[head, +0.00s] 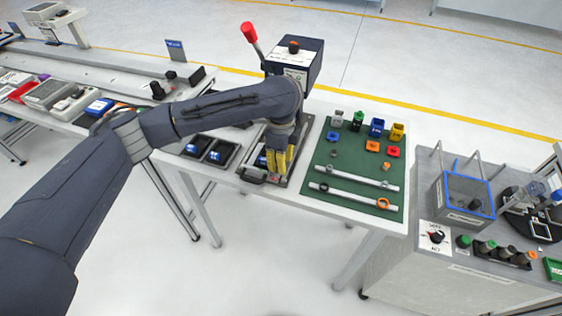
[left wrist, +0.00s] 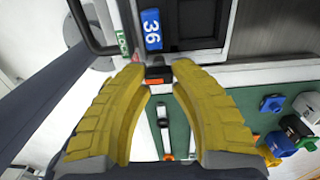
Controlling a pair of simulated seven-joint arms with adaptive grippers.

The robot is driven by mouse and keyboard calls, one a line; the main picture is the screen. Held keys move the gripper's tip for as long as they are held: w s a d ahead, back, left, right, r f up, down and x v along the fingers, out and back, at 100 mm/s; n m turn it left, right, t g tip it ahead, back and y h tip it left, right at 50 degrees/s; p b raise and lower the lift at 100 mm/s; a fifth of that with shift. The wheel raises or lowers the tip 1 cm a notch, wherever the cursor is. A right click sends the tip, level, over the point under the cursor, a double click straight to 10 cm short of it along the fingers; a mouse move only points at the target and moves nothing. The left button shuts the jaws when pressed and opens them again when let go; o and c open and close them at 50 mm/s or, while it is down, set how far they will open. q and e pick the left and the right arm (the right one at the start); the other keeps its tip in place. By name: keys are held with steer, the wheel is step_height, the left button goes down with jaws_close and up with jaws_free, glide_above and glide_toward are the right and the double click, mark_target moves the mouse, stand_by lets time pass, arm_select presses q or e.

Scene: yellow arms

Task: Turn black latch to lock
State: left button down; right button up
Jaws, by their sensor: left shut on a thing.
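The black latch (left wrist: 158,73) shows in the left wrist view, between the tips of my left gripper's yellow fingers (left wrist: 159,70). A green label with lettering like "LOCK" (left wrist: 122,42) and a blue tag reading "36" (left wrist: 152,29) are on the fixture beyond the latch. In the head view my left gripper (head: 277,172) points down at the fixture (head: 254,175) on the table, and the latch is hidden there. The fingers are shut on the latch. My right gripper is in neither view.
A green mat (head: 335,195) with small coloured blocks and two rails lies right of the fixture. A box with a red-knobbed lever (head: 250,33) stands behind. Black trays (head: 220,152) lie to the left. A grey bench with a blue-rimmed bin (head: 437,196) stands at right.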

arm_select(q)
steer(key=shift+m, duration=0.3)
steer(key=m, duration=0.3)
steer(key=shift+s+a+m, duration=0.1)
steer(key=shift+m, duration=0.2)
steer(key=shift+s+m, duration=0.1)
steer(key=shift+m, duration=1.5)
steer(key=c, duration=1.1)
jaws_free()
step_height(320, 180, up, 12)
